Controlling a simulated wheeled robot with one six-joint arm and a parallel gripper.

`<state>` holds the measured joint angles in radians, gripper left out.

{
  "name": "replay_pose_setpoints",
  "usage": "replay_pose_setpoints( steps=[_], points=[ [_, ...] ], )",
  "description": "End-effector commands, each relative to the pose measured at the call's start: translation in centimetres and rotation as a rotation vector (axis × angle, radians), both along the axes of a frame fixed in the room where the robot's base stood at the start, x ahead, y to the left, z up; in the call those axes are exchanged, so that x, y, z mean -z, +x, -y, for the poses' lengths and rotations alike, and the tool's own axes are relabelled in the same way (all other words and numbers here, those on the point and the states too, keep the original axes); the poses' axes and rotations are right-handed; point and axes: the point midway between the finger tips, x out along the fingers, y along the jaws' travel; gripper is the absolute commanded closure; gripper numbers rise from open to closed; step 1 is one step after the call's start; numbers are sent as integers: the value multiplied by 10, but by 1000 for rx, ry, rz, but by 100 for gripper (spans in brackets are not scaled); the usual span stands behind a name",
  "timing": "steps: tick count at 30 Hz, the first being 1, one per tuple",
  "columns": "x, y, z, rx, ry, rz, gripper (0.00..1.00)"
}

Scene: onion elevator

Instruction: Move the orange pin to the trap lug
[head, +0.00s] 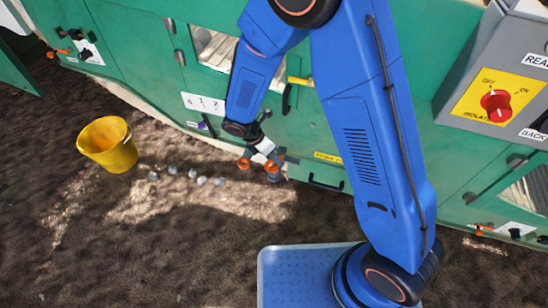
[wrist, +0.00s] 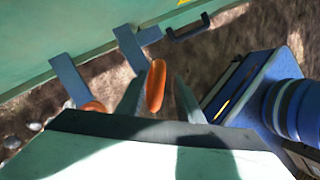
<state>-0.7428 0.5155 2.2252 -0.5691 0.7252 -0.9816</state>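My gripper (wrist: 160,76) is open, its two grey fingers apart. An elongated orange pin head (wrist: 155,86) shows between them, close to the left finger, with a gap to the right finger. I see no grip on it. Two blue-grey lugs stick out from the green machine: a left lug (wrist: 70,80) and a right lug (wrist: 130,45). In the head view, orange parts (head: 243,163) sit below my gripper (head: 268,152). Which lug is the trap lug I cannot tell.
The green machine (head: 130,45) runs along the back, with a black handle (head: 325,182) right of my gripper. A yellow bucket (head: 108,146) and several grey lumps (head: 192,173) lie on the brown ground at left. A grey isolator box (head: 498,75) is at right.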

Motion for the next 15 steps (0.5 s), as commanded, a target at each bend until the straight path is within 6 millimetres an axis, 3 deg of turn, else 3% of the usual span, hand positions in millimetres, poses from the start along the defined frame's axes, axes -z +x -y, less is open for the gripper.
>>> replay_pose_setpoints(
  steps=[10,15],
  points=[
    [-2,0,-1,0,0,0,64],
    [-16,-1,-8,1,2,3,64]
  ],
)
